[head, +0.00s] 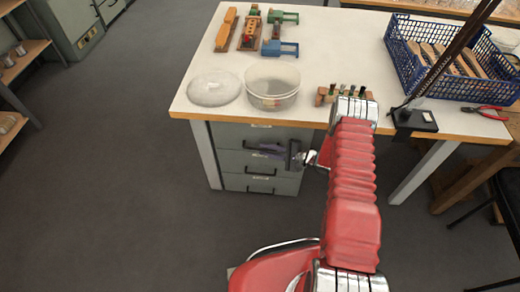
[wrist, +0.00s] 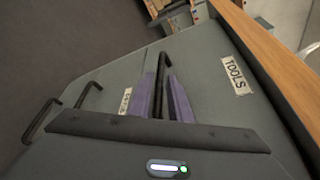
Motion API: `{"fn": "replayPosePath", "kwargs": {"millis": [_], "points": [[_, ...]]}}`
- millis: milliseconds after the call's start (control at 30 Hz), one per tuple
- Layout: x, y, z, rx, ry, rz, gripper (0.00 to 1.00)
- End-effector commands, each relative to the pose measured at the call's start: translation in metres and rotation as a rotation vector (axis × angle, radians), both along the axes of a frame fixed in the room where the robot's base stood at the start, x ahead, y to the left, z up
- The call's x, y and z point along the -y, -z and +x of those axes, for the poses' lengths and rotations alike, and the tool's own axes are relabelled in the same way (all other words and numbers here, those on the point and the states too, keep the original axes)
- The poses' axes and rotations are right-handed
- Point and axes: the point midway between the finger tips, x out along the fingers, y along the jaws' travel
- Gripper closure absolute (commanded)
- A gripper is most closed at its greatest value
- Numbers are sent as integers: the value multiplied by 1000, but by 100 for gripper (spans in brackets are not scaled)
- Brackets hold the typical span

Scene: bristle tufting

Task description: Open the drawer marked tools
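The grey drawer unit (head: 232,161) stands under the left end of the table, with its drawers closed. In the wrist view the label TOOLS (wrist: 236,75) is on the top drawer, right beneath the wooden table edge. The dark bar handle (wrist: 164,66) of that drawer shows between the two purple fingers of my gripper (wrist: 161,84). The gripper is open, with a gap visible beside the handle; I cannot tell how deep the handle sits between the fingers. In the head view my gripper (head: 271,151) is in front of the drawer unit and partly covers its upper handle.
Lower handles (wrist: 88,96) and another label (wrist: 125,101) show beside the gripper. The table (head: 213,78) overhangs the drawers and carries a clear bowl (head: 272,87), a round lid (head: 214,88) and a blue crate (head: 410,78). Floor left of the unit is clear.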

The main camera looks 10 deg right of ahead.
Motion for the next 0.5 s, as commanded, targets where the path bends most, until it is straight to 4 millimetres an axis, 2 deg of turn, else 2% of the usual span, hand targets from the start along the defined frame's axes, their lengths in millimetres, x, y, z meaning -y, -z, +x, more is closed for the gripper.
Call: {"fn": "replayPosePath", "kwargs": {"millis": [200, 500], "points": [[-19, 5, 13, 1, -2, 0, 82], [-22, 6, 16, 0, -1, 1, 82]]}}
